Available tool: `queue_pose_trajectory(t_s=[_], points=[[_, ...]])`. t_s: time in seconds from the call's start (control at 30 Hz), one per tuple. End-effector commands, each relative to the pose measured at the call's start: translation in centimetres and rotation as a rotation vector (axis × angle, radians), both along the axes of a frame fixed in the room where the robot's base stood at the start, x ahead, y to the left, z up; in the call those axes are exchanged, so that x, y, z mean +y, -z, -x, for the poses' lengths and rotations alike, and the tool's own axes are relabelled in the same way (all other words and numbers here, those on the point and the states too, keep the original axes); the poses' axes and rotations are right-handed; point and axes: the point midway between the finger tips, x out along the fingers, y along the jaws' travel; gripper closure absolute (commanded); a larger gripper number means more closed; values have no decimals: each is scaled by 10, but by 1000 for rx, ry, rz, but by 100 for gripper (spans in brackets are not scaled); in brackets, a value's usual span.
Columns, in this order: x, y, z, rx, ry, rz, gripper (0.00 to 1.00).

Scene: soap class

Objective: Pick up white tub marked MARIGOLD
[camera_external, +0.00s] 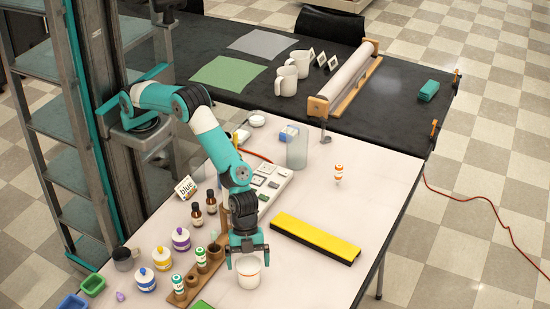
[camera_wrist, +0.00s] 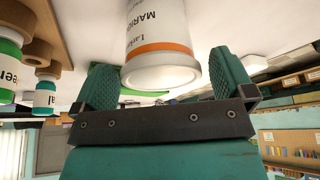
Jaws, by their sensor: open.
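The white tub (camera_external: 249,278) with an orange band stands on the pale table at the front, under my gripper (camera_external: 247,256). In the wrist view the tub (camera_wrist: 158,40) appears upside down, with part of a label reading "MARI" and an orange stripe. My gripper (camera_wrist: 166,82) is open, with one teal finger on each side of the tub. My gripper hides part of the tub in the external view.
A wooden rack (camera_external: 192,279) with small bottles stands close to the left of the tub. A green item (camera_external: 201,305) lies at the front edge. A yellow-topped black bar (camera_external: 315,237) lies to the right.

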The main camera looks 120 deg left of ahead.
Motion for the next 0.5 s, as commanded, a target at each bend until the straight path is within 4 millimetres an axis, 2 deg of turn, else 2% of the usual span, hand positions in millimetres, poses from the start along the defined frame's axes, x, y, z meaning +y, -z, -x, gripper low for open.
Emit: queue_pose_trajectory(t_s=[0.1,0.2,0.43,0.47,0.5], points=[[-6,15,-4,1,0,0,0],[-8,23,-6,1,0,-1,0],[-9,24,-6,0,0,0,0],[-9,24,-6,0,0,0,5],[-9,24,-6,0,0,0,14]])
